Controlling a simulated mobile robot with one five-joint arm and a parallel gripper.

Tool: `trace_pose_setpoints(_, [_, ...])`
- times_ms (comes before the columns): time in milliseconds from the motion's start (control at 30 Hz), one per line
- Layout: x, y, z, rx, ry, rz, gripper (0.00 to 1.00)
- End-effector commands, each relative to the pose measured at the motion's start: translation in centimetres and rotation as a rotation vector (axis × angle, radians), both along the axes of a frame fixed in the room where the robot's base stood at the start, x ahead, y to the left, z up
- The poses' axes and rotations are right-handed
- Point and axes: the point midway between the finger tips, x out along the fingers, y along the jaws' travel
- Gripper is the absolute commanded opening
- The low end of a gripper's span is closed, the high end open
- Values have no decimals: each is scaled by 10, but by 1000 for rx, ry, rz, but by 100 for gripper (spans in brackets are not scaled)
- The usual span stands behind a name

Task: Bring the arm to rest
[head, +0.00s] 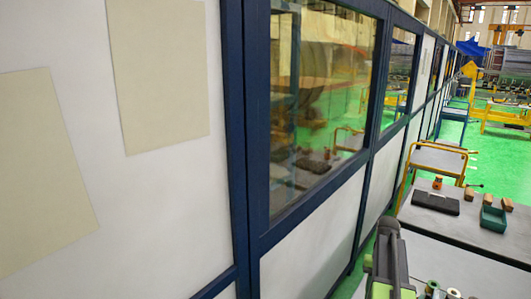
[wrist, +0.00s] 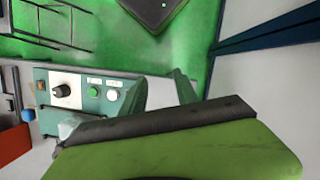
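My arm (head: 386,262), dark grey with green parts, rises at the bottom of the head view, close to the partition wall and beside the worktable. In the wrist view my gripper (wrist: 160,78) shows two grey-green fingers with a clear gap between them, so it is open. Nothing shows between the fingers. The green wrist housing (wrist: 180,152) fills the lower part of that view. The fingertips cannot be made out in the head view.
A panelled wall (head: 254,130) with windows runs along the left. The grey worktable (head: 480,232) holds a black pad (head: 436,203), a teal bin (head: 493,219) and brown blocks. A control box (wrist: 85,92) with a knob and buttons lies left of the fingers. Green floor (wrist: 110,30) lies beyond.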

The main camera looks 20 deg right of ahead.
Motion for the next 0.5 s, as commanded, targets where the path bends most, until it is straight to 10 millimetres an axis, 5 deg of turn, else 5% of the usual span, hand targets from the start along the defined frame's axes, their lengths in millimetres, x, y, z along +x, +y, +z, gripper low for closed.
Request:
trace_pose_setpoints(233, [57,190,-46,-23,-47,329,36])
trace_pose_setpoints(400, [55,313,-71,-44,-118,537,36])
trace_pose_setpoints(500, [43,360,-79,-55,-168,615,36])
